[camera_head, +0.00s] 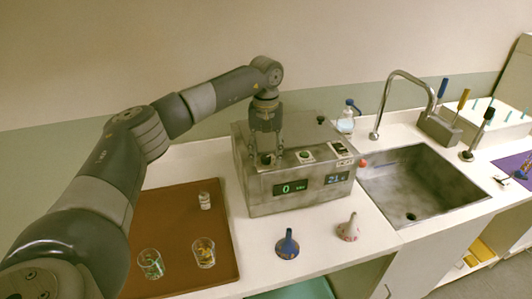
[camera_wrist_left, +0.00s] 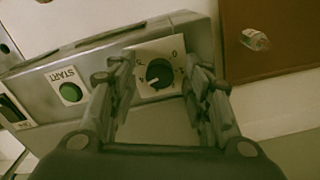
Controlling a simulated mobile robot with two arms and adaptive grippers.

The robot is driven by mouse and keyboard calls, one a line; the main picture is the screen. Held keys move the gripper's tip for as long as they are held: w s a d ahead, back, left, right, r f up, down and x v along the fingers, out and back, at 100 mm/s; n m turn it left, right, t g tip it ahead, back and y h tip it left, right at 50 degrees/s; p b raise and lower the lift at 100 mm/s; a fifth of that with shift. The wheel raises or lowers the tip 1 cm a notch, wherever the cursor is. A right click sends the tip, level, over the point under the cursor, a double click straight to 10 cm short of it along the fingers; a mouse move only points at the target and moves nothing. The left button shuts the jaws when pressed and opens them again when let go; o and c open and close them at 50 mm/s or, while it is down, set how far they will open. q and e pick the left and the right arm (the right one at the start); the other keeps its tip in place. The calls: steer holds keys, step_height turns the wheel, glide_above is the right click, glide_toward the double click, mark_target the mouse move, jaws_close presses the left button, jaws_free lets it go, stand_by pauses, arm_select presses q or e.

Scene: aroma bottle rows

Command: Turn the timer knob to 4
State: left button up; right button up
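The timer knob (camera_wrist_left: 159,74) is a round black dial on a white plate with small printed figures, on top of the grey metal machine (camera_head: 300,195). A faint light mark shows at the knob's lower left; I cannot tell its exact setting. My left gripper (camera_head: 267,158) points down over the machine's top left, and hides most of the knob in the head view. In the left wrist view its fingers (camera_wrist_left: 156,74) are apart, one on each side of the knob. Contact cannot be told. My right gripper is not in view.
A green START button (camera_wrist_left: 71,92) sits beside the knob plate. The machine's left display (camera_head: 294,187) reads 0. A brown mat (camera_head: 180,215) with two glasses and a small jar lies left. Two funnels (camera_head: 287,244) stand in front; a sink (camera_head: 425,180) is right.

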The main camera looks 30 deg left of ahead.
mark_target(267, 157)
arm_select(q)
steer(key=shift+r, duration=0.1)
step_height(267, 157, up, 12)
stand_by(0.5)
steer(key=shift+d+f, duration=0.1)
steer(key=shift+f, duration=0.1)
